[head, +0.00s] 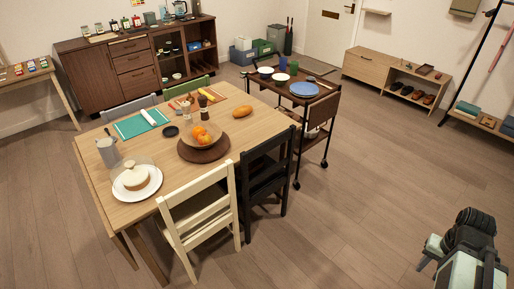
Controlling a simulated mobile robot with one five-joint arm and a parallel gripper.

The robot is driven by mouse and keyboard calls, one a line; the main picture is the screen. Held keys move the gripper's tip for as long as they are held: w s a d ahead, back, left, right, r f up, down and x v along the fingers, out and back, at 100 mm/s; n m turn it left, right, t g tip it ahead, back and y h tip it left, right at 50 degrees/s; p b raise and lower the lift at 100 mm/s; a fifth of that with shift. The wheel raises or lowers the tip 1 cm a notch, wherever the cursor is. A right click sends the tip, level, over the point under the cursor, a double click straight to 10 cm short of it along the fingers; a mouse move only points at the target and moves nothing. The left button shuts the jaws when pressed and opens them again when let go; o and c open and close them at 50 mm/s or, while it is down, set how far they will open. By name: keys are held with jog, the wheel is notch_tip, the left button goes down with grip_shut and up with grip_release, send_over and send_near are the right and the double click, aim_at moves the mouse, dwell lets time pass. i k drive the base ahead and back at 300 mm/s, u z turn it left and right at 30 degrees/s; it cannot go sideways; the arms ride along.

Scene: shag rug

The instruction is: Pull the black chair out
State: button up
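The black chair (267,178) stands upright at the near right side of the wooden dining table (262,122), with its slatted back towards the camera. Its seat is mostly hidden behind the back and close to or under the table edge. My folded arm shows at the lower right, well apart from the chair across open floor. What seems to be my gripper (431,252) is at its left side, small and partly hidden, so I cannot tell whether it is open or shut. Nothing visible is held there.
A cream chair (200,213) stands close to the left of the black chair. A dark trolley (303,97) with dishes stands just behind and right of it. The wooden floor (345,215) between the black chair and my arm is clear. A low shoe bench (395,78) is at the back right.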

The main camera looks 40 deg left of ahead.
aim_at(271, 170)
jog(key=u, duration=2.2)
jog(key=i, duration=1)
